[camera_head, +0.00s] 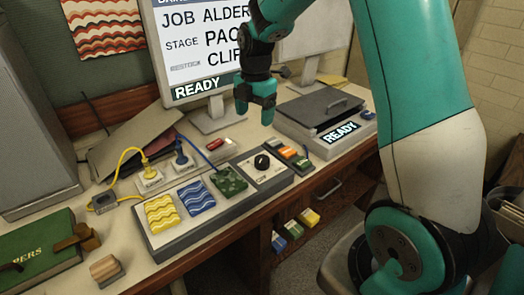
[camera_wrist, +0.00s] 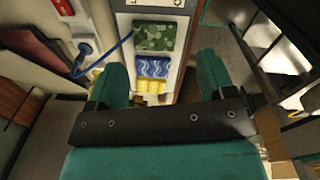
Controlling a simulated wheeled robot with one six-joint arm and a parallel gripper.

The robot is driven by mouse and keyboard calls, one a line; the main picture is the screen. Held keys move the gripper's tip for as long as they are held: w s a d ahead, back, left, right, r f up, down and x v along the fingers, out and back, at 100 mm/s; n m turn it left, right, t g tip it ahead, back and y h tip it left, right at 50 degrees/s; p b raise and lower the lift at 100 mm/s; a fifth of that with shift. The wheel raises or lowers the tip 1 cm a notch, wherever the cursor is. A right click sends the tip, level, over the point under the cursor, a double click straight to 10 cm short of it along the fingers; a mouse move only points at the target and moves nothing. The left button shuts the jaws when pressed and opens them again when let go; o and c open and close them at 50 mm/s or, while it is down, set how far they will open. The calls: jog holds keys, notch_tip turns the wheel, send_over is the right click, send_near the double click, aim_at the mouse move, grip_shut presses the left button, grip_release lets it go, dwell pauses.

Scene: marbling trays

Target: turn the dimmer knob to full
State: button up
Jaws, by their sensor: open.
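The dimmer knob (camera_head: 262,162) is black and round. It sits on a pale plate (camera_head: 276,177) at the right part of a long grey panel (camera_head: 190,226) on the bench. The mark that its pointer faces is too small to read. My gripper (camera_head: 255,115) is open and empty, fingers pointing down, above and behind the knob and apart from it. In the wrist view my gripper (camera_wrist: 160,78) shows its two teal fingers spread, with the patterned pads between and beyond them. I cannot make out the knob in that view.
Green (camera_head: 228,181), blue (camera_head: 196,196) and yellow (camera_head: 162,213) patterned pads lie left of the knob. A strip with coloured switches (camera_head: 288,153) is just right of it. A monitor (camera_head: 190,50) stands behind, and a lidded grey box (camera_head: 318,108) at the back right.

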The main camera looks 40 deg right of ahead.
aim_at(262, 158)
jog(key=shift+n, duration=0.9)
jog(key=d+f+p, duration=0.1)
jog(key=f, duration=0.5)
jog(key=w+d+f+p, duration=0.1)
jog(key=f, duration=0.5)
jog(key=d+f+p, duration=0.1)
jog(key=f+p, duration=0.1)
jog(key=f, duration=0.4)
jog(key=shift+w+d+f, duration=0.25)
jog(key=c, duration=0.9)
